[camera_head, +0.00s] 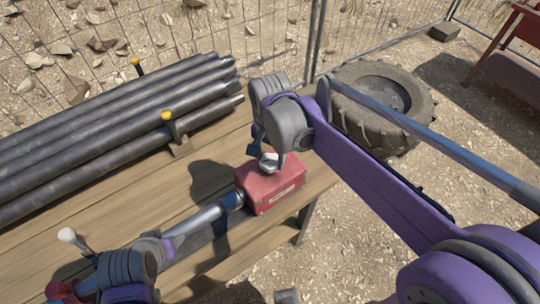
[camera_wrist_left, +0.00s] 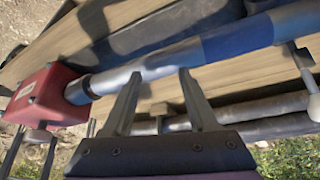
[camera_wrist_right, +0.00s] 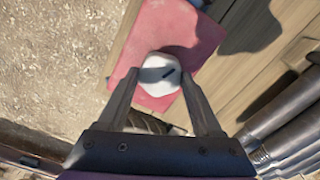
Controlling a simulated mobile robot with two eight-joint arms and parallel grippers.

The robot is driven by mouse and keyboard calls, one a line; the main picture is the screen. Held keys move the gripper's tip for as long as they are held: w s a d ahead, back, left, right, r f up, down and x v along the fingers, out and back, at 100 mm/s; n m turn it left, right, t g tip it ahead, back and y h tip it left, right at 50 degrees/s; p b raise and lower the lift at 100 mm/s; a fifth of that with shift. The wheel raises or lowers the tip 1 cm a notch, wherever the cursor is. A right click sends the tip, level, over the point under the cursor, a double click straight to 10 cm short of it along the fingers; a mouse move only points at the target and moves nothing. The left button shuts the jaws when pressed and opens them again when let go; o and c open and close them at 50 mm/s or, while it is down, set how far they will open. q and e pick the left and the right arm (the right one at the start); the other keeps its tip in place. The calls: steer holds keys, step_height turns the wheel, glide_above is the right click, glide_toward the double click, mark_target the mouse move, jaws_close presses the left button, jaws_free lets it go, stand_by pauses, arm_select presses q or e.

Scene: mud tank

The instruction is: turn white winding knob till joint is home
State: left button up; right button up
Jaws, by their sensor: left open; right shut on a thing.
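The white winding knob (camera_head: 268,162) sits on a face of the red box (camera_head: 283,196) at the bench edge. My right gripper (camera_wrist_right: 160,77) is shut on the knob, one finger on each side; a dark mark shows on the knob (camera_wrist_right: 159,75). A silver pipe (camera_head: 200,224) runs from the red box to the lower left. My left gripper (camera_wrist_left: 160,76) is open, its fingertips at the side of this pipe (camera_wrist_left: 150,68); I cannot tell if they touch. In the left wrist view the pipe has a blue length (camera_wrist_left: 238,42).
Dark pipes (camera_head: 110,125) lie stacked at the back of the wooden bench (camera_head: 120,200), with yellow-capped stakes (camera_head: 167,116) beside them. A white-topped post (camera_head: 66,236) stands at lower left. A tyre (camera_head: 385,105) lies behind, near the wire fence.

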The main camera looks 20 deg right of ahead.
mark_target(270, 160)
stand_by(0.3)
steer(key=o, duration=1.4)
steer(key=shift+r, duration=0.1)
step_height(270, 160, up, 11)
steer(key=shift+f+p, duration=0.2)
steer(key=shift+p, duration=0.15)
